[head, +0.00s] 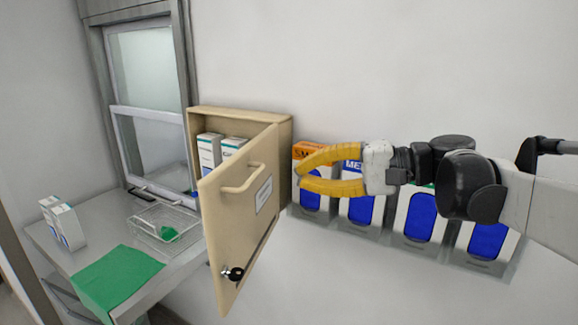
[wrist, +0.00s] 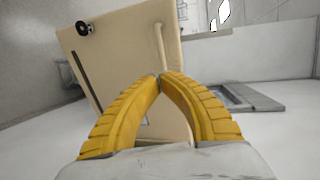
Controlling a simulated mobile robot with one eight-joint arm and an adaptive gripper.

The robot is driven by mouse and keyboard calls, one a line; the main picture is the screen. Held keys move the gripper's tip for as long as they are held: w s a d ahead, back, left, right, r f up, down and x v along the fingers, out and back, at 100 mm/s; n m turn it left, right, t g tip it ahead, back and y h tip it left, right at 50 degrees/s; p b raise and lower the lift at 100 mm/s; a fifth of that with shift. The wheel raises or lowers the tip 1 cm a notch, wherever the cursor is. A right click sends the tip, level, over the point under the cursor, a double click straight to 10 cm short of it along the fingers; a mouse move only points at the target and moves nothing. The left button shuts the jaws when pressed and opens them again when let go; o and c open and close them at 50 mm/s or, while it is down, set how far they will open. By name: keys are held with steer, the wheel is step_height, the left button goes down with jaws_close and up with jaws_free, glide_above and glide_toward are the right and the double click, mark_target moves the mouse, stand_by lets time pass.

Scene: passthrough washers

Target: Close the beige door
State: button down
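The beige door (head: 236,235) belongs to a beige wall cabinet (head: 285,130) and stands wide open, swung out toward me. It has a beige bar handle (head: 243,180), a white label and a black knob with a key (head: 233,273) near its lower edge. My gripper (head: 299,174) has yellow fingers and is to the right of the door, apart from it in the head view. In the wrist view the fingertips (wrist: 160,76) meet with nothing between them, and the door (wrist: 125,60) with its handle (wrist: 160,50) shows beyond them.
White boxes (head: 208,150) stand inside the cabinet. A row of glove-box holders (head: 415,215) hangs on the wall behind my arm. At left, a counter holds a green cloth (head: 118,276), a clear basket (head: 185,222) and white boxes (head: 63,226) below a window.

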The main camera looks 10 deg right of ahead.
steer(key=p+x, duration=0.1)
steer(key=x, duration=0.6)
steer(key=shift+a, duration=0.3)
steer(key=shift+w, duration=0.1)
